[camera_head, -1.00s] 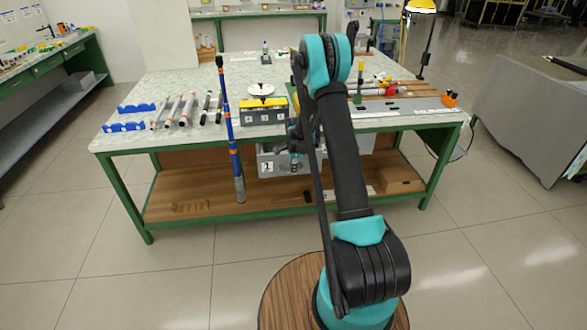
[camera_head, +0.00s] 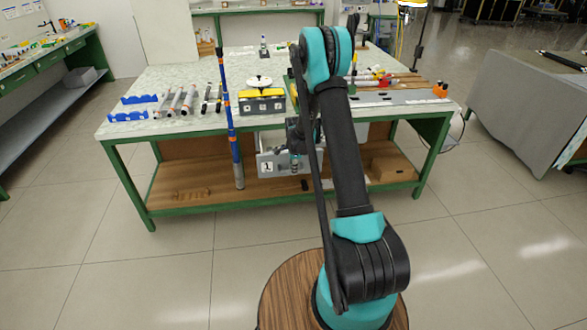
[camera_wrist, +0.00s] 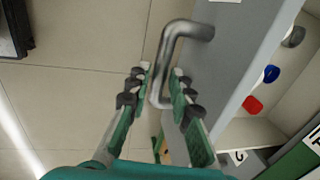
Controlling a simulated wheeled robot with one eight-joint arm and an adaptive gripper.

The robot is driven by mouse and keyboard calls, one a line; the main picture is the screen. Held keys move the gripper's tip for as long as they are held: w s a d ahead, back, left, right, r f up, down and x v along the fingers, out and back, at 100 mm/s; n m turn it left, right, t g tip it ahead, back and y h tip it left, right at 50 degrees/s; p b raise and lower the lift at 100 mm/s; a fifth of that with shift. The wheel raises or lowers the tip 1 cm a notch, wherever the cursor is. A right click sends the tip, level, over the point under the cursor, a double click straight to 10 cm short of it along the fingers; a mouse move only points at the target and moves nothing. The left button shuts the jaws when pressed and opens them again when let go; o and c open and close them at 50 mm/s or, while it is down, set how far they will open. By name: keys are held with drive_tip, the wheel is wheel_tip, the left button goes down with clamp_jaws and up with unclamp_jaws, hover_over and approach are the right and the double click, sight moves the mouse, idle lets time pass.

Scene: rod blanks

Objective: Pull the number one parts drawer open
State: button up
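The number one parts drawer (camera_head: 279,162) is a grey drawer under the workbench top, with a white label bearing a 1. It stands partly out from under the bench. In the wrist view its grey front (camera_wrist: 232,55) carries a bent metal bar handle (camera_wrist: 178,32). Behind the front, the open inside shows a red piece (camera_wrist: 252,104), a blue piece (camera_wrist: 271,74) and a grey piece (camera_wrist: 293,37). In the head view my arm hides part of the drawer and gripper.
The workbench (camera_head: 180,131) has green legs and a wooden lower shelf (camera_head: 200,185). A blue upright pole (camera_head: 231,130) stands left of the drawer. A yellow-topped box (camera_head: 262,103) sits above it. Open floor lies in front of the bench.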

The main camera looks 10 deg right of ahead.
drive_tip(key=shift+o, duration=1.1)
wheel_tip(320, 180, up, 12)
drive_tip(key=s, duration=0.2)
drive_tip(key=shift+s+f, duration=0.15)
